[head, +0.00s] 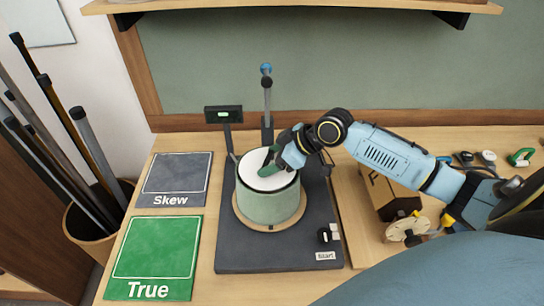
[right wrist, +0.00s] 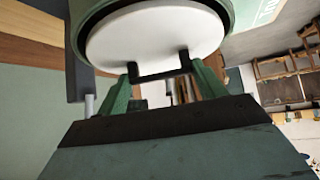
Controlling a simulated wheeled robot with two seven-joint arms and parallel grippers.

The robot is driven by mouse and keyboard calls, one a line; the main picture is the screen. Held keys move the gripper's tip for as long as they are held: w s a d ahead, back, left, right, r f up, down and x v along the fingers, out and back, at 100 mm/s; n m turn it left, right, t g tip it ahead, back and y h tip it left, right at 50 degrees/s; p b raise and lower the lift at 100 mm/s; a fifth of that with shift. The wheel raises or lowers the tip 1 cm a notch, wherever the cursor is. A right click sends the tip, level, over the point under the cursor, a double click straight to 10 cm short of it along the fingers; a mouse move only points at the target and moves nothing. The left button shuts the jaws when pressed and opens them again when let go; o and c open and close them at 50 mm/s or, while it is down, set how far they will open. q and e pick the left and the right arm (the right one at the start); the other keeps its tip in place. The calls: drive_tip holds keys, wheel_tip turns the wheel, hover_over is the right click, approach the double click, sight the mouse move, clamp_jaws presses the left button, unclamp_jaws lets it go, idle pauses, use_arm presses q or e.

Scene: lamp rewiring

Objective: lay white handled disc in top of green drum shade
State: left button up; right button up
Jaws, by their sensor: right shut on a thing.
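The green drum shade (head: 270,208) stands upright on a round wooden base (head: 300,213) on a dark stand. The white disc (head: 262,181) lies level within the shade's top rim. In the right wrist view the disc (right wrist: 150,40) fills most of the opening, with a dark gap along the rim of the shade (right wrist: 228,10). My right gripper (head: 274,162) is above the shade, shut on the disc's black handle (right wrist: 160,74). I cannot tell whether the disc rests on anything inside. My left gripper is not in view.
The dark stand (head: 235,258) carries a post (head: 267,105), a small display (head: 223,114) with a green light and a start label. A grey Skew mat (head: 175,175) and green True mat (head: 155,255) lie left. A wooden box (head: 390,197) and a reel (head: 407,228) stand right.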

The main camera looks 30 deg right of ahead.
drive_tip(key=shift+p, duration=0.35)
idle(0.6)
drive_tip(key=shift+f, duration=0.15)
idle(0.7)
drive_tip(key=o, duration=1.2)
drive_tip(key=shift+o, duration=0.2)
drive_tip(key=v, duration=1.3)
drive_tip(key=shift+s+b, duration=0.15)
drive_tip(key=shift+b, duration=0.15)
drive_tip(key=shift+d, duration=0.15)
